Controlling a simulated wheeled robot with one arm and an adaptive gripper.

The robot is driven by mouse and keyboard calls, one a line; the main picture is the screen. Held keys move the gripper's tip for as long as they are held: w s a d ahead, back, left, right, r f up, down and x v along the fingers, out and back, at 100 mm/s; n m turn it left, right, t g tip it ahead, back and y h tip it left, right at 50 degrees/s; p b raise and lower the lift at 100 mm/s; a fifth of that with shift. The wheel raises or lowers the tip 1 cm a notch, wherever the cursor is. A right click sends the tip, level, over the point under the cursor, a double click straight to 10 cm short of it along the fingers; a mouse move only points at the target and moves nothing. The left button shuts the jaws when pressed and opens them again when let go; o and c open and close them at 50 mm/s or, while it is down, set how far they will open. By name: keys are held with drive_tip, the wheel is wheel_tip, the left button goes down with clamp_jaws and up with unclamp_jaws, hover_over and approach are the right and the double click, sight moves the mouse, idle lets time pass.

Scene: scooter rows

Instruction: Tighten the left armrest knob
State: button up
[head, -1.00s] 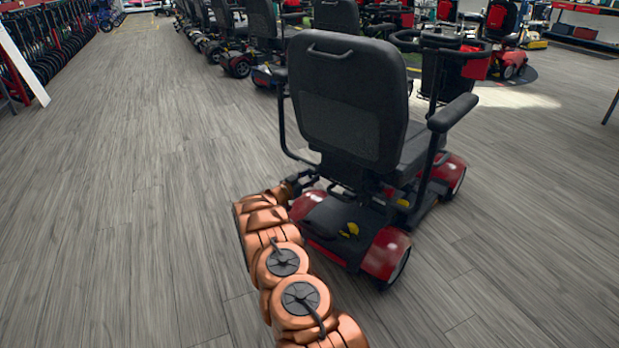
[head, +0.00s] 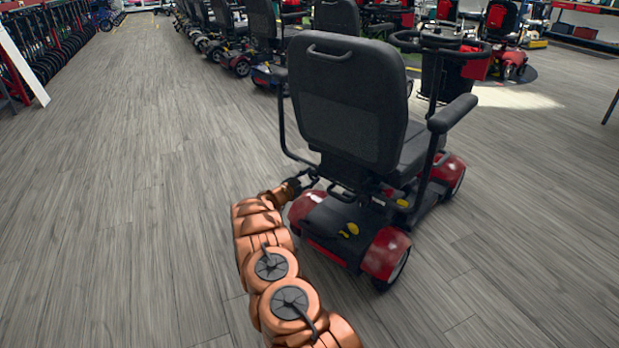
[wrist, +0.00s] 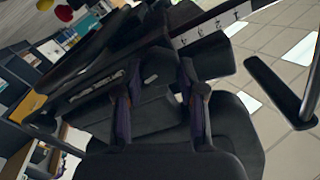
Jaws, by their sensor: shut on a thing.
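The red and black scooter (head: 385,250) stands with its back to me, its black seat back (head: 345,100) upright. A thin dark armrest frame (head: 283,125) runs down the seat's left side. My gripper (head: 308,180) is at the lower end of this frame, low beside the seat. In the wrist view my gripper (wrist: 160,75) has its two fingers on either side of a dark part and is shut on it. This looks like the left armrest knob, but its outline is lost against the dark frame.
The right armrest (head: 452,113) sticks out at the seat's right. The wooden floor (head: 130,190) is clear on the left and right.

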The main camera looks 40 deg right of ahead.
drive_tip(key=m+b, duration=0.1)
drive_tip(key=m, duration=0.1)
drive_tip(key=m+b, duration=0.1)
drive_tip(key=m, duration=0.2)
drive_tip(key=shift+s+f+m, duration=0.1)
drive_tip(key=shift+f+m, duration=0.1)
drive_tip(key=shift+m, duration=0.1)
drive_tip(key=m+b, duration=0.3)
drive_tip(key=m, duration=0.1)
drive_tip(key=shift+f, duration=0.2)
drive_tip(key=m+b, duration=0.5)
drive_tip(key=shift+f+m+b, duration=0.15)
drive_tip(key=shift+m+b, duration=0.25)
drive_tip(key=m+b, duration=0.3)
drive_tip(key=m, duration=0.1)
drive_tip(key=shift+b, duration=0.4)
drive_tip(key=shift+r+m, duration=0.2)
drive_tip(key=shift+m, duration=0.1)
drive_tip(key=o, duration=1.1)
drive_tip(key=shift+o, duration=0.2)
